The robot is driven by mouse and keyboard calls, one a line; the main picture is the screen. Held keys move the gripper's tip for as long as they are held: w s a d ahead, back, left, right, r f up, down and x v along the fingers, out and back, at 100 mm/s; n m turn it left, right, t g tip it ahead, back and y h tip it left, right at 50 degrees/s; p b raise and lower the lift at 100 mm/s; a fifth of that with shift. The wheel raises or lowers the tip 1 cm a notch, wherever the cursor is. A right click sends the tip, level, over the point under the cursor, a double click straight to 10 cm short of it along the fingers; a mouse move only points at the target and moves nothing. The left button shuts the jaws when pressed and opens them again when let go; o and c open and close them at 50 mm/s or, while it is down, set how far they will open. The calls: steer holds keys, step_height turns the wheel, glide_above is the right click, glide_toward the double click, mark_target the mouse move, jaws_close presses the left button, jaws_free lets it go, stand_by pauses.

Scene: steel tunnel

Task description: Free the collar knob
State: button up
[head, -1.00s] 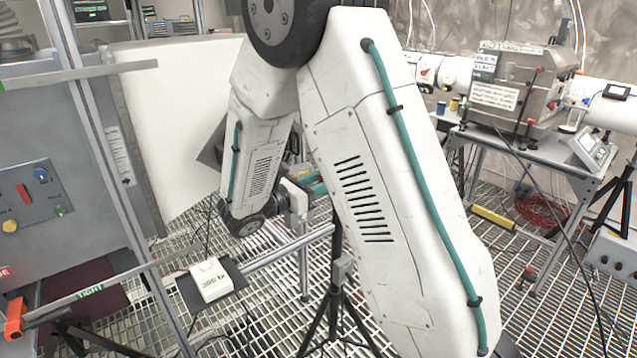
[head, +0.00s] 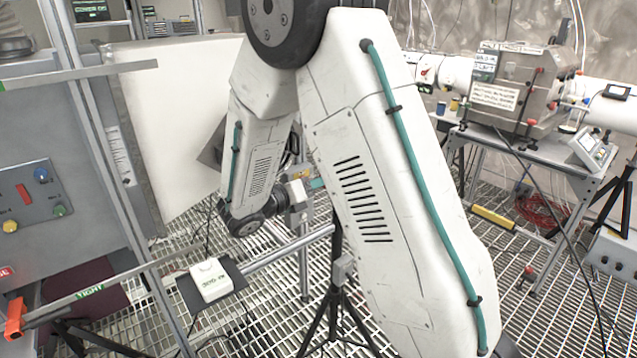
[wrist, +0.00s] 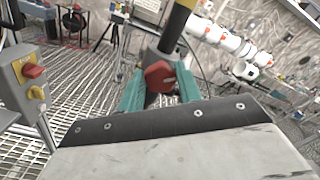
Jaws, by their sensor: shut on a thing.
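The red collar knob (wrist: 160,76) sits on a grey collar at the foot of a dark post (wrist: 176,32) with a yellow band, in the wrist view. My gripper (wrist: 160,88) has its two teal fingers on either side of the knob and is shut on it. The knob cannot be made out there.
A control box with red and yellow knobs (wrist: 34,72) stands at the left in the wrist view. A black tripod (head: 335,310) stands on the grating floor. A steel bench (head: 540,145) is at right.

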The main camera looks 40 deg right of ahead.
steer(key=n, duration=1.2)
steer(key=shift+f+n, duration=0.15)
steer(key=shift+n, duration=0.25)
stand_by(0.3)
steer(key=o, duration=1)
steer(key=a, duration=0.8)
